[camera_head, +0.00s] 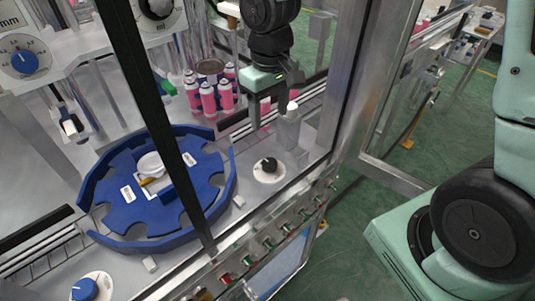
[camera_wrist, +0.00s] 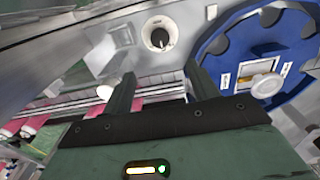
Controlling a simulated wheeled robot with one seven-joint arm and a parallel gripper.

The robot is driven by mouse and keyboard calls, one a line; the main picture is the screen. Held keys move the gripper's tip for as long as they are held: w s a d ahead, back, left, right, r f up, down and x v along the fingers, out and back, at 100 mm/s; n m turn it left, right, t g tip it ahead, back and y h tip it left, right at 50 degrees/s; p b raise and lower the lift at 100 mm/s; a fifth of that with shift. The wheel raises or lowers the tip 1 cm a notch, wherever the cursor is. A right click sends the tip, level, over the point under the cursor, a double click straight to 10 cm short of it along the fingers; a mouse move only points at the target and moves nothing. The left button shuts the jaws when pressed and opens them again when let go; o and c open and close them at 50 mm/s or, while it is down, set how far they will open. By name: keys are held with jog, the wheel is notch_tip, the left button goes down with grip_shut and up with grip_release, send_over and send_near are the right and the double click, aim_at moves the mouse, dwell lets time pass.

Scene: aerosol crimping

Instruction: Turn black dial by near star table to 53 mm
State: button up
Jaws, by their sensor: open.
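The black dial (camera_head: 269,165) sits on a round white scale plate on the machine deck, right of the blue star table (camera_head: 225,205). In the wrist view the black dial (camera_wrist: 159,38) is beyond my fingertips, with the star table (camera_wrist: 215,50) to its right. My gripper (camera_head: 268,112) is open and empty, above and behind the dial. In the wrist view my gripper (camera_wrist: 160,82) shows its two fingers spread, apart from the dial. The scale's numbers are too small to read.
A grey block with a white top (camera_head: 289,128) stands close to my gripper. Pink cans (camera_head: 208,98) stand behind. A dark frame post (camera_head: 165,130) crosses before the star table. A blue dial (camera_head: 84,289) is at front left. Buttons (camera_head: 268,243) line the front edge.

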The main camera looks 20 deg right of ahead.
aim_at(269, 163)
notch_tip(269, 163, down, 15)
jog(key=shift+p, duration=0.8)
jog(key=c, duration=1)
